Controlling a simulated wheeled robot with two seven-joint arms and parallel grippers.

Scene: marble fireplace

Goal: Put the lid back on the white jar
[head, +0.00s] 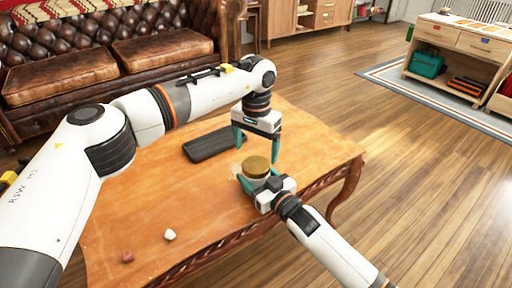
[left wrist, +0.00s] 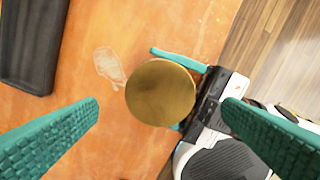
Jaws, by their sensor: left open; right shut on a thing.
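The white jar (head: 257,178) is held upright at the table's right edge. Its round brown-gold lid (head: 256,166) sits on top of it. In the left wrist view the lid (left wrist: 160,92) is a disc seen from above and hides the jar's body. My right gripper (head: 259,181) is shut around the jar, coming in from the lower right. My left gripper (head: 257,153) points down, open and empty, just above the lid. In the left wrist view its fingers (left wrist: 162,106) stand apart on either side of the lid, not touching it.
The wooden table (head: 150,205) bears a dark tray (head: 208,145) behind the grippers. A pale patch or flat thing (left wrist: 109,67) lies beside the jar. A white piece (head: 169,234) and a reddish piece (head: 127,257) lie near the front. The table's middle is clear.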

